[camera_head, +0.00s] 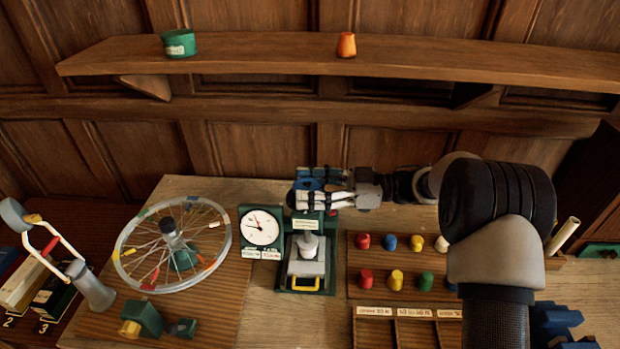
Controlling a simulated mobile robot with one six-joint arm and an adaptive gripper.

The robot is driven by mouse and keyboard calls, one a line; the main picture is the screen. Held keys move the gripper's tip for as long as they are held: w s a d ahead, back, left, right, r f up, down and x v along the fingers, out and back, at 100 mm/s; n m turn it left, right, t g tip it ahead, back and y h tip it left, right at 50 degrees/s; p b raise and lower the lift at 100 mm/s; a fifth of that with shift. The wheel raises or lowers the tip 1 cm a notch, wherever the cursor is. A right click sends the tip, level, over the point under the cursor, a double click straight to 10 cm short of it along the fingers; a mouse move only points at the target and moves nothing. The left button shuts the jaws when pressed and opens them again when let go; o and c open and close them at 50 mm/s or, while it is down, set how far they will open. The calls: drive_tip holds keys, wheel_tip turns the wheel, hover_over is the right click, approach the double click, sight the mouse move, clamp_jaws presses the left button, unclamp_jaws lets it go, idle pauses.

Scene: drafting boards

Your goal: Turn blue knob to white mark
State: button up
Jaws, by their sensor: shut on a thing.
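The blue knob (309,184) sits at the top of a green press-like stand (283,270) near the middle of the bench. My gripper (313,193) comes in from the right and is shut on the blue knob. Its fingers cover much of the knob, so I cannot see which way the knob points. I cannot make out the white mark. Below the gripper, the stand holds a light grey plunger (308,244) over a grey plate, with a yellow handle (304,283) in front.
A white dial gauge (260,230) stands left of the press. A spoked wheel (138,268) with coloured tags lies farther left. Coloured pegs (389,242) stand on a board to the right, behind a divided wooden tray (375,311). A shelf (260,52) runs above.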

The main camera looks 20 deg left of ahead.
sight(308, 184)
drive_tip(key=shift+a+r+n+g+h+p, duration=0.1)
drive_tip(key=shift+n+g+h+p, duration=0.1)
drive_tip(key=shift+n+g+h, duration=0.6)
drive_tip(key=shift+a+n+g+h+p, duration=0.1)
drive_tip(key=shift+n+g+h+p, duration=0.15)
drive_tip(key=shift+n+g, duration=0.9)
drive_tip(key=shift+g+h, duration=0.25)
drive_tip(key=shift+g, duration=0.3)
drive_tip(key=shift+r, duration=0.1)
drive_tip(key=o, duration=0.9)
drive_tip(key=shift+o, duration=0.8)
wheel_tip(308, 184, up, 10)
drive_tip(key=shift+f, duration=0.1)
